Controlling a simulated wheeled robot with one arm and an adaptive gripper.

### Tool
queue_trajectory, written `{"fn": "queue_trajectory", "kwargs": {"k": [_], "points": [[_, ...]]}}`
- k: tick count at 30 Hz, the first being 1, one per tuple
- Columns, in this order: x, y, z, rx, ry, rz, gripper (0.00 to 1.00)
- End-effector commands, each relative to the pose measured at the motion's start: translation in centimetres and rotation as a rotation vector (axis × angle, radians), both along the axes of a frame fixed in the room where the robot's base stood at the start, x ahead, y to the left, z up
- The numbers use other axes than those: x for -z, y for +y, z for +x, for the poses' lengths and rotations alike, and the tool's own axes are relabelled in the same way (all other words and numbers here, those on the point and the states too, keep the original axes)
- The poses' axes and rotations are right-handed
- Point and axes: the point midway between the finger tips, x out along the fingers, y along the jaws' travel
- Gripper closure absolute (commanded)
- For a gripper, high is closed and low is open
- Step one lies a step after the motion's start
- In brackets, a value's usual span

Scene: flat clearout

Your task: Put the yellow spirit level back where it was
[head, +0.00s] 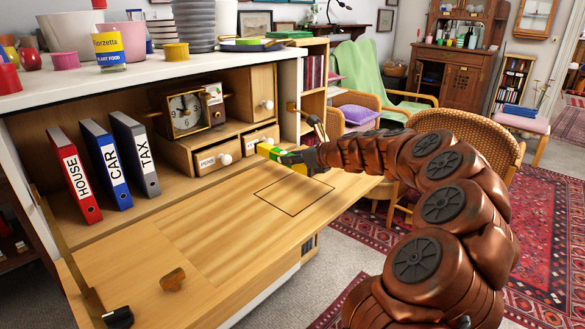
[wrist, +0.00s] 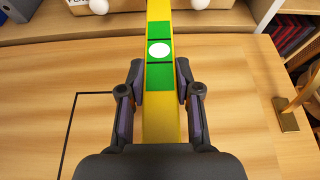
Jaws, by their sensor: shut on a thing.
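The yellow spirit level (wrist: 158,105) has a green panel with a white round spot. In the wrist view it runs lengthwise between the fingers of my gripper (wrist: 160,95), which is shut on it. In the head view the spirit level (head: 268,150) pokes out to the left of my gripper (head: 298,160), near the drawers at the back of the fold-down desk. A black outlined rectangle (head: 268,209) is marked on the desk flap (head: 200,240); part of the outline (wrist: 75,100) shows at left in the wrist view. My gripper hides part of the level.
Red, blue and grey binders (head: 135,150) stand at the left inside the desk. A clock (head: 186,113) sits on the small drawers (head: 215,152). A brown wooden piece (head: 172,280) lies on the flap's front left. The flap's middle is clear. A wicker chair (head: 465,125) stands behind my arm.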

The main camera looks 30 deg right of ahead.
Motion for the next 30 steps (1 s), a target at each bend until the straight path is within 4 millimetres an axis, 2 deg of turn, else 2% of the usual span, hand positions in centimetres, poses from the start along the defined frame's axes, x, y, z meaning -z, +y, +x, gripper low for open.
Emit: {"fn": "queue_trajectory", "kwargs": {"k": [3, 9, 13, 20, 30], "points": [[0.4, -0.7, 1.2, 0.002, 0.003, -0.001, 1.00], [0.3, -1.2, 2.0, 0.002, 0.000, -0.001, 1.00], [1.0, -1.2, 2.0, 0.001, 0.000, 0.001, 1.00], [3.8, -1.1, 2.0, 0.001, 0.000, 0.002, 1.00], [3.8, -1.2, 2.0, 0.001, 0.000, 0.000, 1.00]]}}
